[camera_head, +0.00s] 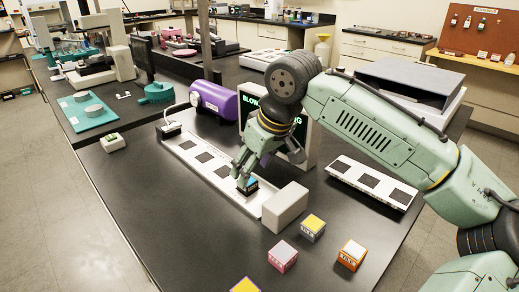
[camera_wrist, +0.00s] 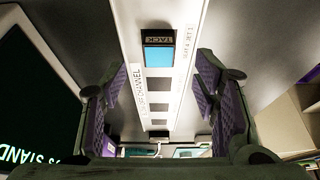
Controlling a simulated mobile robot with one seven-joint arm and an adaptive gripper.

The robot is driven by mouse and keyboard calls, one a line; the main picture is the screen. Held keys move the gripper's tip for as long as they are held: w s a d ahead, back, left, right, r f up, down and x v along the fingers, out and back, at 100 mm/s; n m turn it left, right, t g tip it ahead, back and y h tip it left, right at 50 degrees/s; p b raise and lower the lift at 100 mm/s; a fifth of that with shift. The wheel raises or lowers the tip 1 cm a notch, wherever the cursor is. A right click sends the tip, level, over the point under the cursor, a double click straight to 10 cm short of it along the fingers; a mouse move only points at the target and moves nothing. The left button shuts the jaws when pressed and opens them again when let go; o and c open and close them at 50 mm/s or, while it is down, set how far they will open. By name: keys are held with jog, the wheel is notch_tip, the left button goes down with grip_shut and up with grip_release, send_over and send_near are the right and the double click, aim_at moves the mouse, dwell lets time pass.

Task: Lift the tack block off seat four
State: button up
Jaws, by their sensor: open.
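The tack block (camera_head: 249,189), with a blue top and dark sides, sits on the long white channel strip (camera_head: 222,176) at its near end. In the wrist view the block (camera_wrist: 158,54) shows a blue face and a dark side lettered TACK. Several dark square seats run along the strip (camera_wrist: 132,72) beyond it. My gripper (camera_head: 247,178) is over the block in the head view, its fingers partly covering it. In the wrist view my gripper (camera_wrist: 160,88) is open, with purple-padded fingers spread on either side of the strip. I see no finger contact with the block.
A white box (camera_head: 285,207) stands close at the strip's near end. A dark screen (camera_head: 304,135) stands behind my gripper, beside a purple cylinder (camera_head: 213,101). A second white strip (camera_head: 369,184) lies right. Pink (camera_head: 282,257), orange (camera_head: 351,255) and yellow-topped (camera_head: 312,229) blocks stand in front.

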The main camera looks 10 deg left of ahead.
jog(key=shift+p+x, duration=0.3)
jog(key=shift+x, duration=2.25)
jog(key=shift+w, duration=0.1)
jog(key=shift+c, duration=0.4)
grip_shut()
